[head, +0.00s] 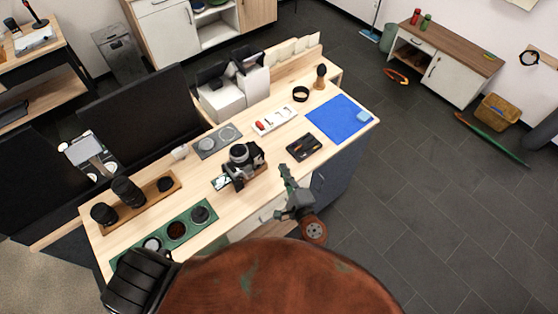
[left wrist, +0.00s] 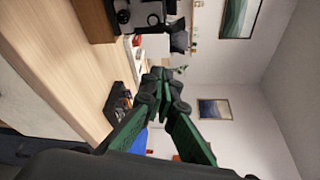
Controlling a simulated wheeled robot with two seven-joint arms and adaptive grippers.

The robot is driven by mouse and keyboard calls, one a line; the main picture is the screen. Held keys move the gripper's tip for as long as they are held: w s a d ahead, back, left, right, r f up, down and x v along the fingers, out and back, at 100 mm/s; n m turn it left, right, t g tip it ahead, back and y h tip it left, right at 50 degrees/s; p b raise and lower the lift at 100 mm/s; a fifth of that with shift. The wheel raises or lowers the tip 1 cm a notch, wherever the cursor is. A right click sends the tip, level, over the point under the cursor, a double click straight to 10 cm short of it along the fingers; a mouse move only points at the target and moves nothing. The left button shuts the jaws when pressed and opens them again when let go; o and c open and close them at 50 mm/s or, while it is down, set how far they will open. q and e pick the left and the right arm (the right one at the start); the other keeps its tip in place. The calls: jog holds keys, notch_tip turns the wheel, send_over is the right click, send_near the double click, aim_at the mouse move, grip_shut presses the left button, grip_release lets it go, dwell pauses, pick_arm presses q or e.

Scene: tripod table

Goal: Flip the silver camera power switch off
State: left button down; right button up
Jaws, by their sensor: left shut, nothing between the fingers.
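The silver and black camera (head: 240,158) sits upright on the light wood table (head: 218,222), near its middle. The left wrist view shows the fingertips together (left wrist: 163,78), with part of the dark camera body (left wrist: 126,14) at the top edge. The power switch is too small to make out in either view. My right gripper is not in view.
A black tray (head: 304,147) and a blue mat (head: 340,118) lie right of the camera. A grey plate with round discs (head: 217,141) lies behind it. Lenses (head: 127,190) stand on a wood board at left. A green tray (head: 166,233) lies at the front left.

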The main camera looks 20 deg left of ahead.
pick_arm(q)
jog(key=shift+v, duration=1.2)
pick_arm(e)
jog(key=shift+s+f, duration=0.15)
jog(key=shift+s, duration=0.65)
pick_arm(q)
jog(key=shift+w+d, duration=0.1)
jog(key=m+p, duration=0.1)
jog(key=p, duration=0.1)
jog(key=m+g+p, duration=0.1)
jog(key=p, duration=0.1)
jog(key=shift+w+f+m+p, duration=0.1)
jog(key=shift+f+m+p, duration=0.2)
jog(key=shift+f+p, duration=0.1)
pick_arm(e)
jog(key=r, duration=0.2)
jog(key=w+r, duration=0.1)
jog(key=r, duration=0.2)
